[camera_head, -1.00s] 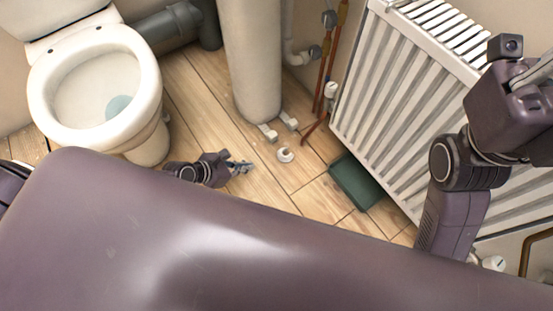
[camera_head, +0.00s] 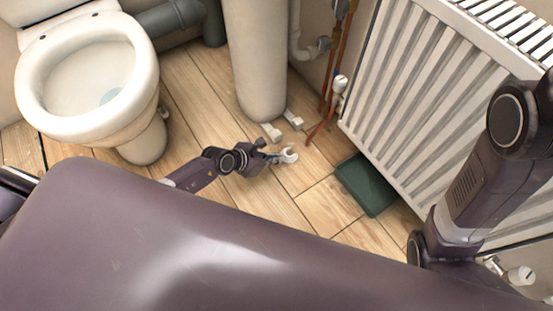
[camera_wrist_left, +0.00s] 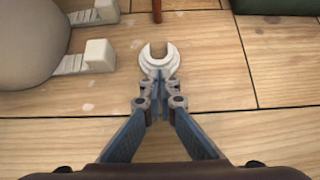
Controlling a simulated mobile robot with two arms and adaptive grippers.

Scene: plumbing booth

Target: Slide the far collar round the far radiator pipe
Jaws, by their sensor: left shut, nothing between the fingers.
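The far collar is a white, open C-shaped ring (camera_head: 290,154) lying on the wooden floor. In the left wrist view the collar (camera_wrist_left: 143,63) has its gap facing up the picture, towards a copper pipe end (camera_wrist_left: 157,10). The far radiator pipe (camera_head: 322,130) is copper and meets the floor below the white valve, apart from the collar. My left gripper (camera_head: 274,158) is shut and empty, low over the floor. Its closed fingertips (camera_wrist_left: 160,76) are at the collar's back edge; I cannot tell whether they touch it. My right arm is at the right, its gripper outside the picture.
The white radiator (camera_head: 415,100) stands at the right, with a dark green box (camera_head: 367,186) below its front. A thick cream column (camera_head: 258,65) with white feet (camera_head: 272,132) stands left of the pipe. The toilet (camera_head: 88,80) is at the left.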

